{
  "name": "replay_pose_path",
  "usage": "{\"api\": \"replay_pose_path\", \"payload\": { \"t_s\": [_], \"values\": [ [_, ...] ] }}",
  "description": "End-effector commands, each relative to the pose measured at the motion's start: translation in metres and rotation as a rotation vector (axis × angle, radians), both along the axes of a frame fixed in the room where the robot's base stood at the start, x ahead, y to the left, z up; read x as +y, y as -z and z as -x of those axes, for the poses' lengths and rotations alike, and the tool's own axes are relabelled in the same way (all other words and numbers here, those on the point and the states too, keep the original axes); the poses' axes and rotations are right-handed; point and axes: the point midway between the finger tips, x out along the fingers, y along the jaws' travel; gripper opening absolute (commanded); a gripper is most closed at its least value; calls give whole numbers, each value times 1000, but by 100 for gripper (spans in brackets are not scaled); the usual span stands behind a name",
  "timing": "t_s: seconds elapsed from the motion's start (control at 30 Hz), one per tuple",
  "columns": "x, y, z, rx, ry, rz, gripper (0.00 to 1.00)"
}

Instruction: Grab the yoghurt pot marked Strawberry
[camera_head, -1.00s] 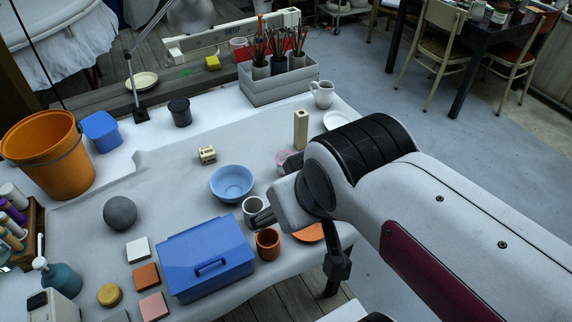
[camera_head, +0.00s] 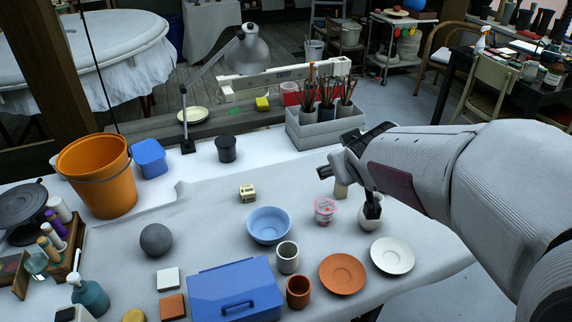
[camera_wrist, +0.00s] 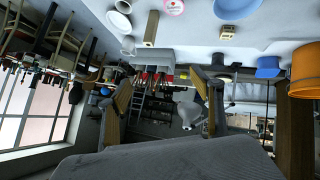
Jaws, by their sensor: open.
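A small pink and white pot (camera_head: 325,211) stands upright on the white-covered table, right of the blue bowl. Its label is too small to read in the head view. It also shows upside down at the top edge of the wrist view (camera_wrist: 174,6), with reddish print that I cannot read. My gripper (camera_head: 348,190) is behind and above the pot, apart from it, and overlaps the beige block in the picture. In the wrist view, its two fingers (camera_wrist: 160,88) are spread with nothing between them.
Near the pot stand a beige block (camera_head: 341,191), a white jug (camera_head: 370,219), a blue bowl (camera_head: 268,225), a white cup (camera_head: 288,258), an orange saucer (camera_head: 342,274) and a white saucer (camera_head: 392,256). A grey brush crate (camera_head: 322,132) stands behind.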

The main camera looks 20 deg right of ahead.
Motion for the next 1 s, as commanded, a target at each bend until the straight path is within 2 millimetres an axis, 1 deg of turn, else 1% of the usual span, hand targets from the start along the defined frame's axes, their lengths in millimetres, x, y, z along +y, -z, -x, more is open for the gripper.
{"api": "replay_pose_path", "payload": {
  "t_s": [0.03, 0.2, 0.37, 0.5, 0.67, 0.8, 1.0],
  "values": [
    [-7, 4, -9, -5, -7, 7, 66],
    [-24, 15, -37, -40, -47, 27, 66],
    [-38, 29, -60, -68, -93, 35, 66],
    [-48, 44, -77, -90, -138, 31, 66],
    [-57, 64, -94, -117, -194, 15, 66],
    [-62, 83, -105, -140, -245, -10, 66],
    [-67, 112, -115, -171, -319, -63, 66]
  ]
}}
